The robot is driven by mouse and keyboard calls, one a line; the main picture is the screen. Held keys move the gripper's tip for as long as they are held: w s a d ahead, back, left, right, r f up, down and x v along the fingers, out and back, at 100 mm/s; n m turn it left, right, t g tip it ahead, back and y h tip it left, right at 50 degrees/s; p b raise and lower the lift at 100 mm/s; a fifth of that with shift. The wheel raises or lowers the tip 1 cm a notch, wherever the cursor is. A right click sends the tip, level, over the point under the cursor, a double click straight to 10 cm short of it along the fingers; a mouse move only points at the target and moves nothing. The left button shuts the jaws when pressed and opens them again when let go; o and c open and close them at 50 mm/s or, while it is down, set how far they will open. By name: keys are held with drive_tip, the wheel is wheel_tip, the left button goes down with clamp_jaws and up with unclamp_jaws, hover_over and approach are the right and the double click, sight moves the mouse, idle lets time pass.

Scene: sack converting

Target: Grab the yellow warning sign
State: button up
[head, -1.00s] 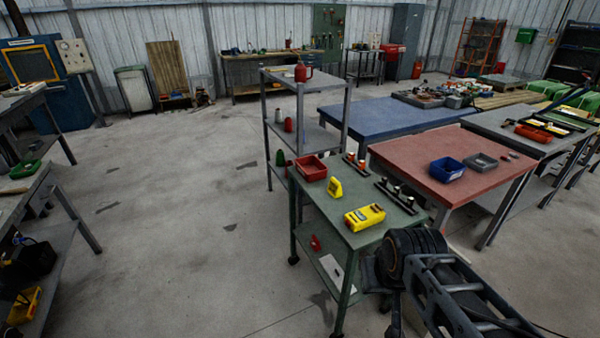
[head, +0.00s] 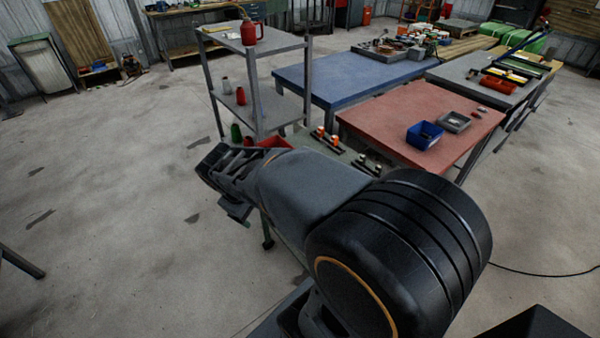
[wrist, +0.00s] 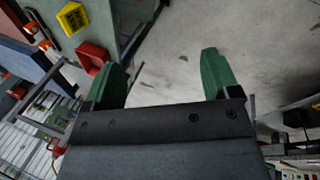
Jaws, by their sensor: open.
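In the head view my arm hides the sign and most of the cart top. My gripper (wrist: 162,76) has its two green fingers spread wide with only floor between them. The sign lies outside the fingers, beyond the left one and apart from it. In the head view my gripper (head: 225,178) is at the left edge of the cart.
A grey shelf rack (head: 262,45) stands just behind the cart and carries a red can (head: 252,33). A red-topped table (head: 400,115) with a blue bin (head: 424,135) is to the right.

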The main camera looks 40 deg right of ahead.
drive_tip(key=shift+o, duration=1.3)
drive_tip(key=w+d+f+n+g+h, duration=0.1)
drive_tip(key=w+d+f+n+h, duration=0.1)
drive_tip(key=d, duration=0.3)
drive_tip(key=w+d+f+n+g+h+p, duration=0.1)
drive_tip(key=w+d+f+n+h, duration=0.1)
drive_tip(key=d, duration=0.4)
drive_tip(key=shift+w+f+n+g+h, duration=0.2)
drive_tip(key=shift+w+n+g+h, duration=0.2)
drive_tip(key=shift+w+n, duration=0.4)
drive_tip(key=w+d+f+n+h, duration=0.1)
drive_tip(key=w+d+f+n, duration=0.1)
drive_tip(key=d+f+n, duration=0.1)
drive_tip(key=w+d+f+n+h+p, duration=0.1)
drive_tip(key=w+d+f+n+h, duration=0.1)
drive_tip(key=d+f, duration=0.3)
drive_tip(key=w+d+f+n+h+p, duration=0.1)
drive_tip(key=w+d+f+n+h, duration=0.1)
drive_tip(key=d, duration=0.7)
wheel_tip(320, 180, down, 3)
drive_tip(key=shift+r+n+t, duration=0.2)
drive_tip(key=shift+n+t, duration=0.1)
drive_tip(key=shift+n, duration=0.6)
drive_tip(key=shift+p+x, duration=1.1)
drive_tip(key=shift+x, duration=2.2)
drive_tip(key=shift+w+f, duration=0.1)
drive_tip(key=c, duration=1)
